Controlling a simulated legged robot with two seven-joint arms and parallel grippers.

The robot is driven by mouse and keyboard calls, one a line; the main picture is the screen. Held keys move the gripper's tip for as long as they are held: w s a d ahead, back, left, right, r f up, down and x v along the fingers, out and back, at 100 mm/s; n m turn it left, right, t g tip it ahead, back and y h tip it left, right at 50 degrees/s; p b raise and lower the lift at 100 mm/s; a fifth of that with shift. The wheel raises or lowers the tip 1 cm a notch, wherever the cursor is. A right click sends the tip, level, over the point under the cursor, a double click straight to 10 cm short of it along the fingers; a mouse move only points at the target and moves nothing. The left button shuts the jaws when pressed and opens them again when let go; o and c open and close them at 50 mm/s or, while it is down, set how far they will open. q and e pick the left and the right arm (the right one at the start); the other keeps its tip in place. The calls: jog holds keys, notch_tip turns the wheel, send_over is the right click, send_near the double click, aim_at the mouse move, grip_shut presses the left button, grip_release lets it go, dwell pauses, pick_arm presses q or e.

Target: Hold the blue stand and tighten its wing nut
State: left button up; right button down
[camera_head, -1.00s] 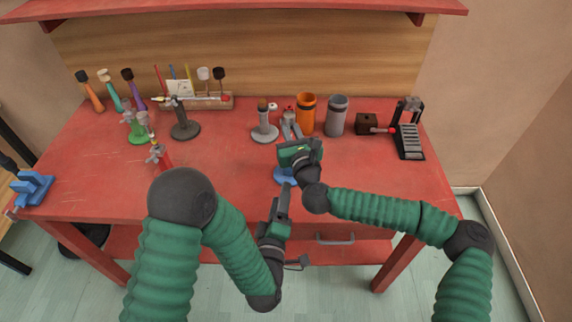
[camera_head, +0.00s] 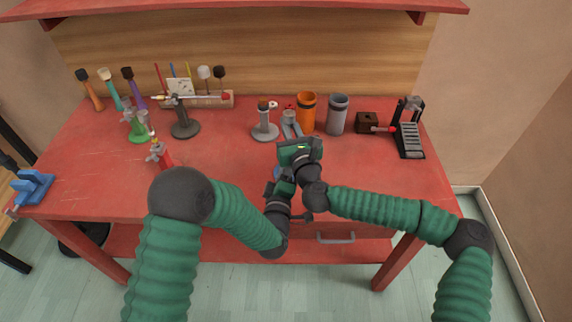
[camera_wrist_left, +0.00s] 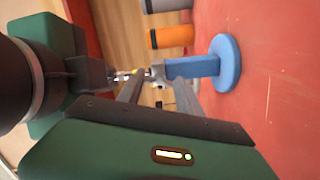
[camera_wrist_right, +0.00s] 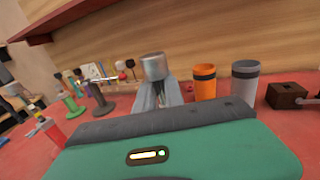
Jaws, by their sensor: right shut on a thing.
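The blue stand (camera_wrist_left: 228,62) shows in the left wrist view, a round base and short post with a small metal fitting (camera_wrist_left: 156,73) at the post's end. The fitting is too small to read clearly as the wing nut. In the head view my grippers mostly hide the stand. My left gripper (camera_wrist_left: 158,82) is open, its fingers apart on either side of the fitting. My right gripper (camera_wrist_right: 158,90), above the stand, is shut on a grey metal cylinder (camera_wrist_right: 155,68) at its fingertips. I cannot tell whether that cylinder is part of the stand.
An orange can (camera_head: 306,112) and a grey can (camera_head: 337,115) stand behind my right gripper. A pale grey stand (camera_head: 265,132) is close on the left. A dark block (camera_head: 366,123) and a black device (camera_head: 409,140) stand right.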

pick_arm(q)
grip_shut()
jog(key=shift+m, duration=0.3)
jog(key=m, duration=1.2)
jog(key=shift+s+f, duration=0.1)
jog(key=shift+f, duration=0.05)
pick_arm(e)
jog(key=shift+d, duration=0.1)
pick_arm(q)
jog(key=shift+m, duration=0.4)
jog(key=shift+o, duration=0.8)
grip_release()
jog(key=o, duration=0.3)
